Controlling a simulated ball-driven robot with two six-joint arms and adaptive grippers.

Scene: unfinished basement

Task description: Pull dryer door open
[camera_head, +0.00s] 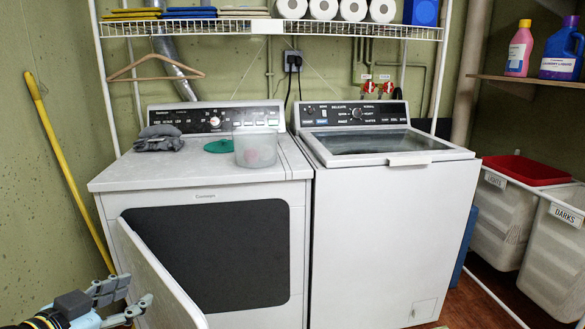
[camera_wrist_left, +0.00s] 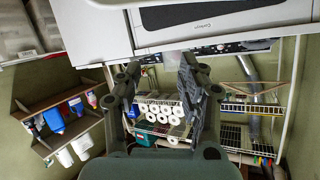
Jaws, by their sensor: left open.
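The white dryer (camera_head: 205,180) stands on the left in the head view, with a large dark area (camera_head: 240,250) on its front. Its door (camera_head: 165,285) stands partly open, swung out from the left side toward me. My left gripper (camera_head: 141,288) is at the lower left, beside the door's outer face. Its two fingers are apart with nothing seen between them; whether they touch the door I cannot tell. In the left wrist view the open left gripper (camera_wrist_left: 158,65) reaches toward the dryer front (camera_wrist_left: 205,22), seen upside down. My right gripper is not in view.
A top-loading washer (camera_head: 380,235) stands right of the dryer. A yellow pole (camera_head: 70,165) leans at the left wall. A clear tub (camera_head: 255,150) and grey cloth (camera_head: 158,138) lie on the dryer. Laundry bins (camera_head: 550,250) stand at the right.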

